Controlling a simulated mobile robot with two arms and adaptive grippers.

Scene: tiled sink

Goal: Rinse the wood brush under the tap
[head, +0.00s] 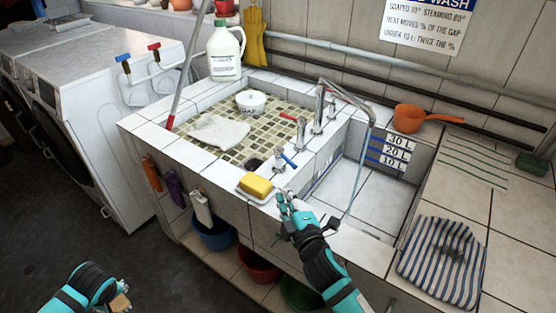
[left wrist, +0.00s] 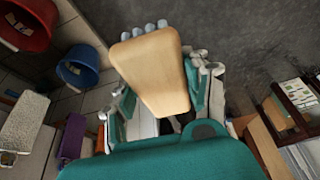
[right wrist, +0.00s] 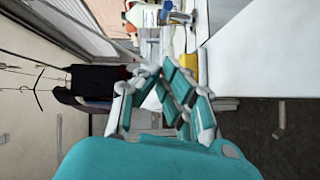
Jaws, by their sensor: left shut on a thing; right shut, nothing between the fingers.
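The wood brush (left wrist: 155,70) is in my left gripper (left wrist: 160,105), its pale wooden back filling the middle of the left wrist view. My right gripper (head: 284,203) is shut and empty at the sink's front rim. It is just below the blue-levered tap (head: 282,161), apart from it. A red-levered tap (head: 300,128) and a tall metal tap with a hose (head: 320,108) stand behind.
A yellow sponge (head: 257,187) lies on the front rim beside my right gripper. A white cloth (head: 218,131) and white bowl (head: 250,101) are in the mosaic basin. The deep basin (head: 335,185) is at the right. A striped cloth (head: 443,262) and orange pan (head: 414,118) lie farther right.

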